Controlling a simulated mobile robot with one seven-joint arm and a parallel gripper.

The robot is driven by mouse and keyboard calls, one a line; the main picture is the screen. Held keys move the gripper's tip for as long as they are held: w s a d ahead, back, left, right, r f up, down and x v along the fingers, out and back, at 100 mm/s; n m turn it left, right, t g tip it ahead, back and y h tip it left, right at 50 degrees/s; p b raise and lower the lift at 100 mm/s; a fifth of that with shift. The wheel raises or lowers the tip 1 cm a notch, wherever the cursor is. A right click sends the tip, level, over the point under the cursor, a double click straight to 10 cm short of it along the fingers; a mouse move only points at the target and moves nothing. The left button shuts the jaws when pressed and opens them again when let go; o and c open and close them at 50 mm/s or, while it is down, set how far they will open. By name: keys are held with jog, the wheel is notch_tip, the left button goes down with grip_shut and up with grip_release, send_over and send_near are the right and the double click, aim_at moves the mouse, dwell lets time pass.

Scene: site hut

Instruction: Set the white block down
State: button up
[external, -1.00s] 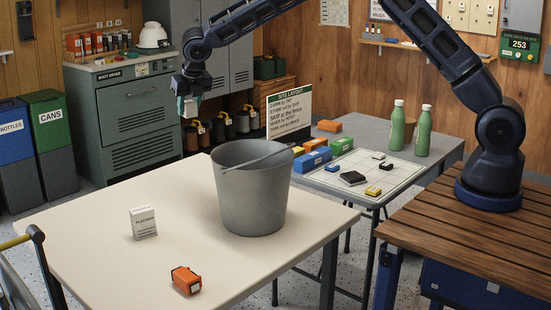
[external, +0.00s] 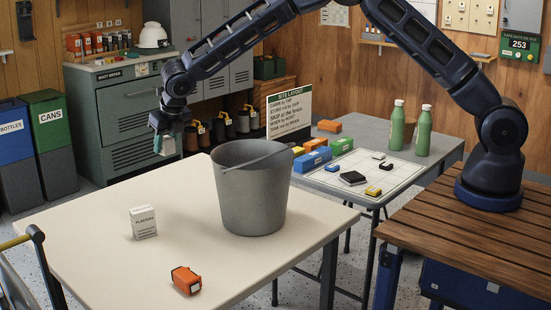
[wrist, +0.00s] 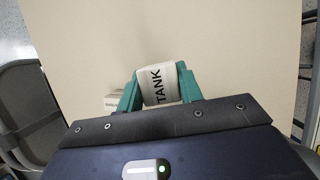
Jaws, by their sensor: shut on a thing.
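My gripper (external: 164,146) is shut on the white block (wrist: 160,86), which reads TANK. Its two teal fingers press the block from both sides in the wrist view. In the external view the block (external: 165,148) shows as a small pale shape between the fingertips, beyond the far left part of the cream table (external: 100,232). In the wrist view the block is over the pale tabletop (wrist: 215,50), apparently clear of it. Its underside is hidden.
A grey bucket (external: 252,195) stands on the cream table. Behind, a grey table (external: 440,155) holds a gridded sheet, coloured blocks, a sign (external: 289,112) and two green bottles.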

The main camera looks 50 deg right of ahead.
aim_at(169, 209)
notch_tip(169, 209, down, 18)
dwell(0.6)
jog(key=shift+f, duration=0.15)
jog(key=o, duration=1)
jog(key=v, duration=1.2)
jog(key=shift+w+r, duration=0.1)
jog(key=shift+r, duration=0.2)
